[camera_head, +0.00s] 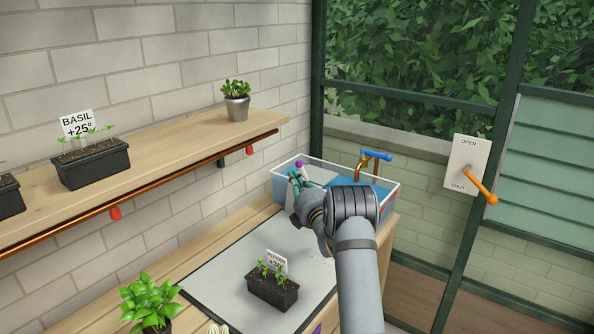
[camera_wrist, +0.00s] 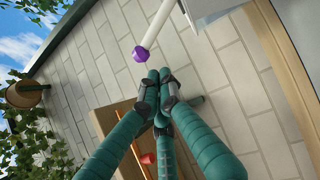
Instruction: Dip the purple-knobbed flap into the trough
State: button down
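The purple knob (camera_head: 299,163) shows small at the clear box with blue water, which I take as the trough (camera_head: 281,188). In the wrist view the purple knob (camera_wrist: 140,55) sits on the end of a white rod, near a white panel (camera_wrist: 206,8) at the top edge that may be the flap. My gripper (camera_head: 295,179) is at the left part of the trough, close to the knob. In the wrist view my gripper (camera_wrist: 159,80) has its teal fingertips drawn together with nothing seen between them. The knob is just beyond the tips, apart in the picture; depth is unclear.
A copper tap with a blue handle (camera_head: 376,155) stands behind the trough. A potted seedling tray (camera_head: 272,290) stands on the grey mat (camera_head: 222,275). A wooden shelf (camera_head: 190,137) runs along the left wall. An orange-handled lever (camera_head: 482,187) is on the right.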

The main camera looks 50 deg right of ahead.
jog(key=shift+w+d+r, duration=0.15)
jog(key=shift+w+d, duration=0.05)
jog(key=shift+d, duration=0.55)
jog(key=shift+d+r, duration=0.1)
jog(key=shift+r, duration=0.05)
jog(key=shift+d+r+m+p, duration=0.15)
jog(key=shift+r+m+p, duration=0.05)
jog(key=shift+m+p, duration=0.2)
